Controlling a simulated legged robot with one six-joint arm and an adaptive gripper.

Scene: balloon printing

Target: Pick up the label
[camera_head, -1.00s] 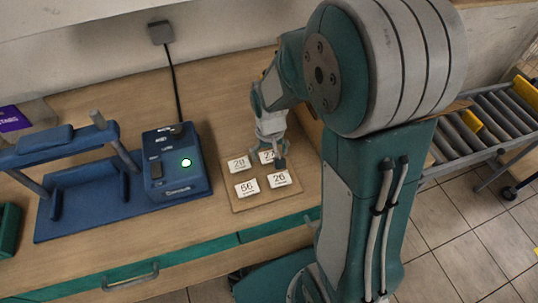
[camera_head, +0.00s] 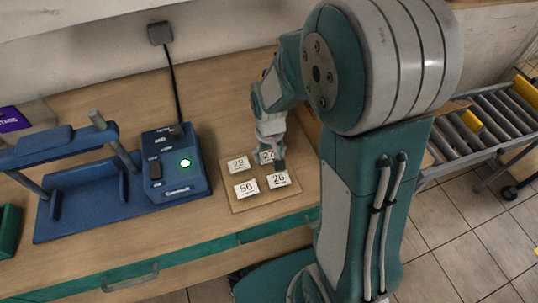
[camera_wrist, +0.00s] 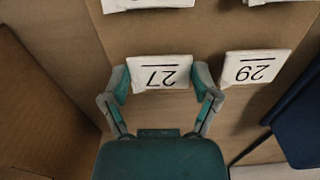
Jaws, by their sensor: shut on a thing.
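The label marked 27 (camera_wrist: 160,72) lies between the two fingers of my gripper (camera_wrist: 161,84) in the wrist view, with a finger against each short side. My gripper is shut on it. In the head view my gripper (camera_head: 271,157) points down at the back right of a small board (camera_head: 262,203), and its fingers partly hide the 27 label (camera_head: 266,156). Three other white labels lie on the board: 29 (camera_head: 238,164) at the back left, 56 (camera_head: 247,188) at the front left, and one that looks like 26 (camera_head: 279,180) at the front right.
A blue device with a lit green button (camera_head: 185,163) stands left of the board, joined to a blue frame (camera_head: 75,185). A cardboard-coloured wall (camera_wrist: 35,80) rises close to my gripper. A roller conveyor (camera_head: 490,125) is at the right. Bare wooden tabletop (camera_head: 220,95) lies behind the board.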

